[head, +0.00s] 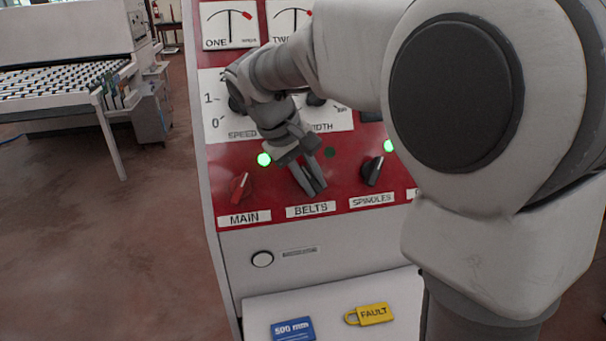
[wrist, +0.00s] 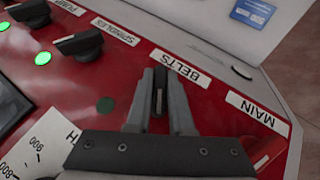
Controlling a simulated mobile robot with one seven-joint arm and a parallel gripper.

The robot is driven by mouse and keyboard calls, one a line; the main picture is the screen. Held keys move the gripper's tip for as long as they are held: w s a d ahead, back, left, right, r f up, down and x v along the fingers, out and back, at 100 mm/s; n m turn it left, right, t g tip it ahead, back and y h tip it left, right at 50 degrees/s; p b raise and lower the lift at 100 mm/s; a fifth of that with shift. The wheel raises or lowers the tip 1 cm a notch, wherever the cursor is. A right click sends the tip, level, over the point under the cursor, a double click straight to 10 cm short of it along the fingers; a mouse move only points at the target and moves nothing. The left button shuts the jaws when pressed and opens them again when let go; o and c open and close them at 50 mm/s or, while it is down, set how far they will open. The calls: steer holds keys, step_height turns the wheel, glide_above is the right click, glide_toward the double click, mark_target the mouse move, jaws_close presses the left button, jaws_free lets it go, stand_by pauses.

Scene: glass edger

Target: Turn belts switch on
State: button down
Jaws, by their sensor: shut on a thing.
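The belts switch (wrist: 159,92) is a dark knob on the red panel above the BELTS label (head: 310,210). In the wrist view it stands between the two fingers of my gripper (wrist: 162,78), which is shut on it. The knob's pointer lies roughly in line with the fingers. In the head view my gripper (head: 314,187) comes down from above onto the panel, and its fingers hide most of the switch. The small belts lamp (head: 330,153) is dark green and unlit; it also shows dark in the wrist view (wrist: 105,105).
The red main switch (head: 241,187) is left of my gripper and the black spindles switch (head: 372,170) is right of it. Lamps above both (head: 264,159) (head: 390,146) glow green.

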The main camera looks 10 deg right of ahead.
steer(key=shift+w+r, duration=0.1)
steer(key=shift+r+m+y+p, duration=0.1)
steer(key=shift+m+y+p, duration=0.5)
steer(key=shift+y, duration=0.3)
steer(key=m+y+p, duration=0.1)
steer(key=y, duration=0.1)
steer(key=shift+m+y, duration=0.4)
steer(key=m+y, duration=0.2)
steer(key=y, duration=0.1)
steer(key=shift+y, duration=0.3)
steer(key=shift+w+a+m+y, duration=0.1)
steer(key=shift+m+y, duration=0.6)
steer(key=shift+y, duration=0.1)
